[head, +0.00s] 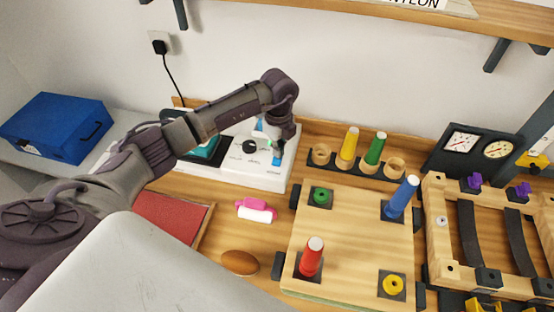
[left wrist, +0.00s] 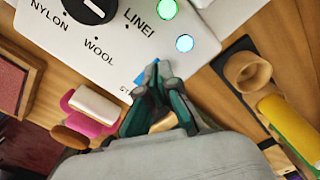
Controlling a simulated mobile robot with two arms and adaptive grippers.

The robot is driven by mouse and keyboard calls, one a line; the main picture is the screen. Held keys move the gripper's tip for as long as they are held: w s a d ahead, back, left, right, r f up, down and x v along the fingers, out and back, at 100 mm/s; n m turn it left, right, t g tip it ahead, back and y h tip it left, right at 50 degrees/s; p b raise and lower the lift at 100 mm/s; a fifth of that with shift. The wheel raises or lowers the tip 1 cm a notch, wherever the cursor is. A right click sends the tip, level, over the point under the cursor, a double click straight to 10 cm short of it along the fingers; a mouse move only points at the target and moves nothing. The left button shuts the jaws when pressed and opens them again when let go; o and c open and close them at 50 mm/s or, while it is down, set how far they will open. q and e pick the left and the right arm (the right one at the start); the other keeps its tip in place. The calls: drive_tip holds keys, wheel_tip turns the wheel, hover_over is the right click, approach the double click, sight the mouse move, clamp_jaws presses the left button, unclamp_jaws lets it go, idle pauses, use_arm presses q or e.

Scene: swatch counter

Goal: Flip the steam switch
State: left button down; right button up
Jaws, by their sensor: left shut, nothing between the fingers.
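The white control panel (head: 233,170) sits at the back of the counter, behind my left arm. In the head view, my left gripper (head: 276,150) is over the panel's right part. My right gripper is not in view.
A pink and white object (head: 256,211) and a brown oval (head: 240,262) lie in front of the panel. A rack of thread cones (head: 348,150) stands right of it. A wooden board (head: 345,235) with pegs fills the middle. A shelf (head: 420,25) hangs above.

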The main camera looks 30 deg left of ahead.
use_arm(q)
drive_tip(key=shift+f, duration=0.2)
drive_tip(key=shift+r, duration=0.1)
drive_tip(key=shift+r+p, duration=2.6)
drive_tip(key=shift+r, duration=0.9)
drive_tip(key=shift+s+f, duration=0.1)
